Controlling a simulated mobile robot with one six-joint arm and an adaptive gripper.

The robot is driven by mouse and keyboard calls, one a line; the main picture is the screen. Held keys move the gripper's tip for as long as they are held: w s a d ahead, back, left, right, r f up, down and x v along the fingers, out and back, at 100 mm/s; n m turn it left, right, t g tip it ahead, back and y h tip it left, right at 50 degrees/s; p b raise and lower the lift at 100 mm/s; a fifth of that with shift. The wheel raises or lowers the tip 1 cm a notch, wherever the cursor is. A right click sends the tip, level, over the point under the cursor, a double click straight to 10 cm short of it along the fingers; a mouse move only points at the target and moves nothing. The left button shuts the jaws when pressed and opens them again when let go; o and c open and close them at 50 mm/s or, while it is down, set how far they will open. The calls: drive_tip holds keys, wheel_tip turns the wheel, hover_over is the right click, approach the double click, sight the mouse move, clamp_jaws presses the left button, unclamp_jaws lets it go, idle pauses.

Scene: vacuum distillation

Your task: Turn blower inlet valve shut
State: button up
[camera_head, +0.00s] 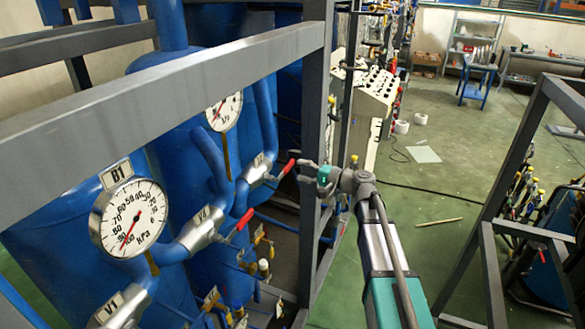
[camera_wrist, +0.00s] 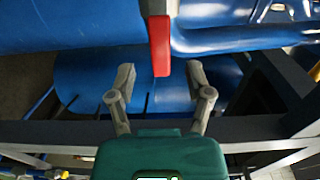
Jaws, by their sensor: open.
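A silver valve (camera_head: 258,171) with a red lever handle (camera_head: 287,169) sits on a blue pipe beyond the grey frame. My gripper (camera_head: 302,170) is open beside the free end of this handle. In the wrist view, the red handle (camera_wrist: 160,45) reaches down so that its tip lies between the two spread fingertips of my gripper (camera_wrist: 160,74), with a gap on each side. A second silver valve (camera_head: 198,232), with a red handle (camera_head: 245,219), stands lower left. A third valve (camera_head: 118,309) is at the bottom left. I cannot tell which one is the blower inlet valve.
A grey beam (camera_head: 170,88) and a grey post (camera_head: 316,130) stand close to my arm. Pressure gauges (camera_head: 130,218) and blue tanks (camera_head: 165,150) are at left. Another grey frame (camera_head: 490,260) stands at right. The green floor (camera_head: 450,140) between is mostly clear.

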sight(290, 167)
drive_tip(key=shift+x, duration=2.45)
clamp_jaws()
drive_tip(key=shift+d, duration=0.2)
drive_tip(key=shift+s+a, duration=0.1)
